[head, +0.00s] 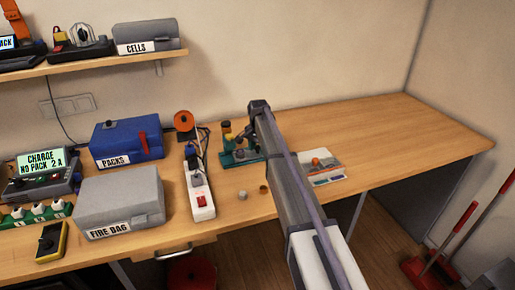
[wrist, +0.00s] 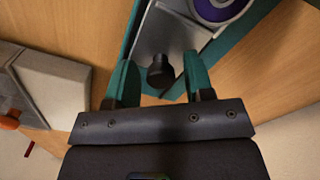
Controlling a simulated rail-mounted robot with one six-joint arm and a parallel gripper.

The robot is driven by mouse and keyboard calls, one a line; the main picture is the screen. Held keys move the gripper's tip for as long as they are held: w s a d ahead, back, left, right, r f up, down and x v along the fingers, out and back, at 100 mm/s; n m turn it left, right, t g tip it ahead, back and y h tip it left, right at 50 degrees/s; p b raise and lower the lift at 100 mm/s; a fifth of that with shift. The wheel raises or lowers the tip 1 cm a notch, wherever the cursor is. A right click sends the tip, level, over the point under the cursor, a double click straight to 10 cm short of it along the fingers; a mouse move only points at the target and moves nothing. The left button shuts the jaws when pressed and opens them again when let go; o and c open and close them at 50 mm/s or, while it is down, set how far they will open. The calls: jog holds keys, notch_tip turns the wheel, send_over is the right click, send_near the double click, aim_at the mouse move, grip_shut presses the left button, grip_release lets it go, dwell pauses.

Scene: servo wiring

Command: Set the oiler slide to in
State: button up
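A teal-based device (head: 236,158) stands on the bench in the head view, partly hidden by my arm. In the wrist view its teal base (wrist: 133,38) carries a grey metal plate (wrist: 168,35) with a short black knob (wrist: 160,72), which may be the oiler slide's handle. My gripper (wrist: 160,80) is open, with its two teal fingers on either side of the knob and a visible gap on each side. Whether the fingertips reach down to the knob's height is hard to tell. No in or out marking is readable.
A purple ring (wrist: 222,8) sits on the device beside the plate. A white-and-grey panel with an orange knob (head: 316,162) lies right of my arm. A power strip (head: 200,190) stands left of the device, and two small round parts lie in front. The bench at far right is clear.

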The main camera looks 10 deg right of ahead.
jog(key=shift+o, duration=0.2)
notch_tip(320, 180, up, 11)
jog(key=p, duration=1)
jog(key=shift+p, duration=0.4)
jog(key=shift+f, duration=0.1)
jog(key=shift+c, duration=0.2)
